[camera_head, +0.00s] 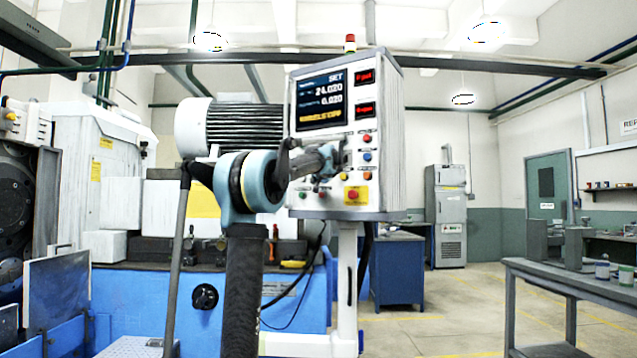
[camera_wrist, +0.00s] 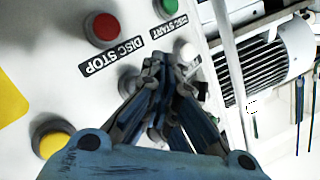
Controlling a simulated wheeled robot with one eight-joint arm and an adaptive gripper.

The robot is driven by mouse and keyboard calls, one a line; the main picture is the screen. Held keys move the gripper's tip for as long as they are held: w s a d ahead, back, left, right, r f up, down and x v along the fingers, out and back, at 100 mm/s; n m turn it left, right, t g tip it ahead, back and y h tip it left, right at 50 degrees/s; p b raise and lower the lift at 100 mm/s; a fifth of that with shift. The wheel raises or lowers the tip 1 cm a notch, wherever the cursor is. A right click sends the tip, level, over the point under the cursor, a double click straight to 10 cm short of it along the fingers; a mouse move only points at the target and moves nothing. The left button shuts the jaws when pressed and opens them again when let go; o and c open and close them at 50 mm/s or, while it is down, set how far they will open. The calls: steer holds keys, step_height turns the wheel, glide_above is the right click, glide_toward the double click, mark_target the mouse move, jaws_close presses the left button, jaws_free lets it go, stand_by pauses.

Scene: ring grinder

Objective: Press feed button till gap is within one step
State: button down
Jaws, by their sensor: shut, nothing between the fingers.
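The control panel (camera_head: 382,120) stands upright in the head view, with a screen (camera_head: 318,102) that reads SET, 24.020 and 0.020, plus a blurred yellow line. My gripper (camera_head: 338,156) is shut and empty in front of the lower panel. In the wrist view my gripper (camera_wrist: 160,66) points at the panel face near a white button (camera_wrist: 185,48); I cannot tell whether it touches. A red button (camera_wrist: 103,28) above the DISC STOP label, a green button (camera_wrist: 170,7) by DISC START and a yellow button (camera_wrist: 53,142) show. No feed label is readable, and my fingers hide part of the panel.
Two small red displays (camera_head: 365,77) sit right of the screen. A red button on a yellow plate (camera_head: 353,195) is at the panel's lower right. The blue machine base (camera_head: 235,295) is at left. A grey bench (camera_head: 555,275) stands at right, with open floor before it.

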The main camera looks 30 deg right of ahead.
steer(key=shift+s+a, duration=0.35)
steer(key=shift+a, duration=0.35)
steer(key=shift+s+a, duration=0.3)
steer(key=shift+a, duration=0.35)
steer(key=shift+s+a, duration=0.35)
steer(key=shift+a, duration=0.35)
stand_by(0.5)
steer(key=a, duration=0.1)
steer(key=s+a, duration=0.1)
steer(key=a, duration=0.1)
steer(key=shift+s+a, duration=0.2)
steer(key=shift+a, duration=0.05)
steer(key=w+d, duration=0.3)
steer(key=d, duration=0.5)
steer(key=shift+w, duration=0.4)
steer(key=shift+d, duration=0.1)
stand_by(1.4)
steer(key=shift+w+d, duration=0.1)
steer(key=shift+d, duration=0.2)
